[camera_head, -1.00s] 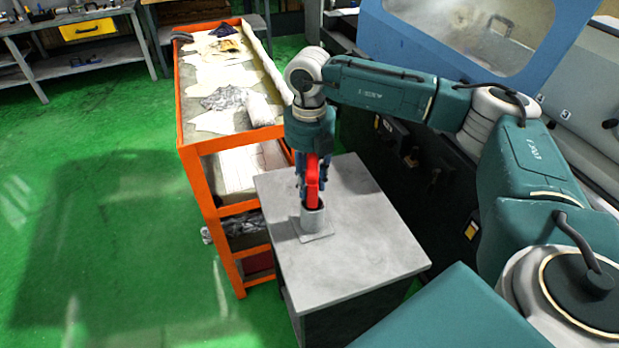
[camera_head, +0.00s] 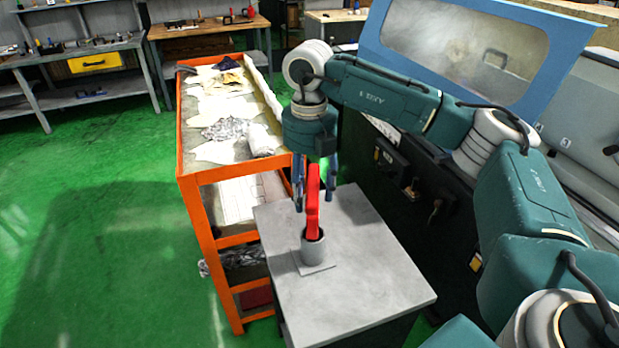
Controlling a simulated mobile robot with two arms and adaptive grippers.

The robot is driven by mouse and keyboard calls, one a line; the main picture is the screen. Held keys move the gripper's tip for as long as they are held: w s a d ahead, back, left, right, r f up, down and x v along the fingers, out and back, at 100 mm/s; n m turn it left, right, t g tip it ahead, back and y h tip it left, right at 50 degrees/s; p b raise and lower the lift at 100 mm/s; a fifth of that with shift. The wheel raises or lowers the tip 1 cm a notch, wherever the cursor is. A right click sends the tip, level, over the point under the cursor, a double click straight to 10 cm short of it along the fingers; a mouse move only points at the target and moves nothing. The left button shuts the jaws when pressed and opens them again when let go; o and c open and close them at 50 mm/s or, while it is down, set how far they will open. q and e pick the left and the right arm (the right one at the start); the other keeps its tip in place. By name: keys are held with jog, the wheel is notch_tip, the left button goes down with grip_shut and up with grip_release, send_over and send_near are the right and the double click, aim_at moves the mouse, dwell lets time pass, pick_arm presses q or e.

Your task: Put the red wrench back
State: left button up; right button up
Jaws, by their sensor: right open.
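The red wrench (camera_head: 312,203) stands upright with its lower end inside a grey cylindrical holder (camera_head: 313,249). The holder has a flat square base and sits on the grey top of a small table (camera_head: 366,277). My right gripper (camera_head: 315,204) points down above the table. Its blue fingers are spread apart, one on each side of the wrench's upper part. I cannot tell whether either finger touches the wrench. My left gripper is not in view.
An orange-framed cart (camera_head: 208,183) with cloths and papers on top stands left of the table. A blue-framed machine (camera_head: 377,62) is behind my right arm. Workbenches line the back. Green floor (camera_head: 90,230) at the left is clear.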

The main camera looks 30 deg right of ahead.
notch_tip(320, 180, up, 5)
jog(key=shift+a+f+b, duration=0.1)
jog(key=shift+f+b, duration=0.1)
jog(key=shift+b, duration=0.3)
jog(key=shift+r, duration=0.7)
jog(key=shift+f, duration=0.1)
